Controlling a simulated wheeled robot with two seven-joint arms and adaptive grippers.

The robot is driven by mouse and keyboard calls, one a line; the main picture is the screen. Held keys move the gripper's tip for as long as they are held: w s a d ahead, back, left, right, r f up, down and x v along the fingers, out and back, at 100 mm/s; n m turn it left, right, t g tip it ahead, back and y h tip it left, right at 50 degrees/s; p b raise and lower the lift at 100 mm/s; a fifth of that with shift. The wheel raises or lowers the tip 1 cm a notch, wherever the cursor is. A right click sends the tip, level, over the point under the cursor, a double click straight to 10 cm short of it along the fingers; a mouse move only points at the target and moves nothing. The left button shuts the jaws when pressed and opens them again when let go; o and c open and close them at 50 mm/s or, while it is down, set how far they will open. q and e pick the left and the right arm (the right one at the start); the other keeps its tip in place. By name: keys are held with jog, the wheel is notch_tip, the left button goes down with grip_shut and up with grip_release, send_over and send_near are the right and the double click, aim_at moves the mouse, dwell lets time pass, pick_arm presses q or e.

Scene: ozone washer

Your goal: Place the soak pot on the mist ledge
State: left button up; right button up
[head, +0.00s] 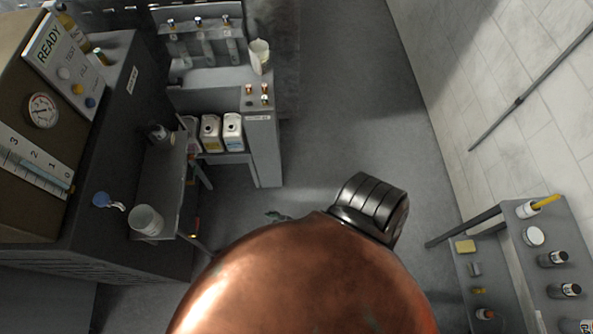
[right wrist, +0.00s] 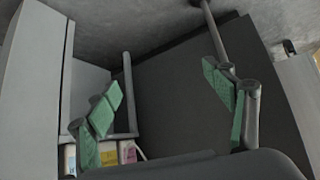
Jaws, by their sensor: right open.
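A pale round tub (head: 146,220) stands on the front end of a narrow grey side shelf (head: 160,182) on the dark machine. A pale jug (head: 260,56) stands on the grey bench (head: 205,98) behind. I cannot tell which vessel is the soak pot, nor which small label marks the mist ledge. My right gripper is open and empty in the right wrist view (right wrist: 162,85), with its green-padded fingers spread. In the head view only a little green of it shows past the large copper dome. My left gripper is not in view.
White jugs (head: 232,132) stand on the bench's lower shelf. A dark jar (head: 158,134) is on the side shelf. A rack (head: 515,245) with bottles and a yellow sponge (head: 465,246) stands at the right. The floor (head: 350,110) between is clear. A copper dome fills the bottom.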

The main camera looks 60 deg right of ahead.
jog(key=s+d+f+g, duration=0.2)
jog(key=s+f, duration=0.3)
jog(key=s, duration=0.6)
jog(key=s+d+f+m+g+h, duration=0.1)
jog(key=s+d+f+g, duration=0.2)
jog(key=s, duration=0.9)
jog(key=s+d+f+g+h, duration=0.1)
jog(key=s+d+f+g, duration=0.2)
jog(key=s+f, duration=0.4)
jog(key=s, duration=0.5)
jog(key=shift+s+m, duration=0.15)
jog(key=shift+m, duration=0.25)
jog(key=shift+c, duration=0.4)
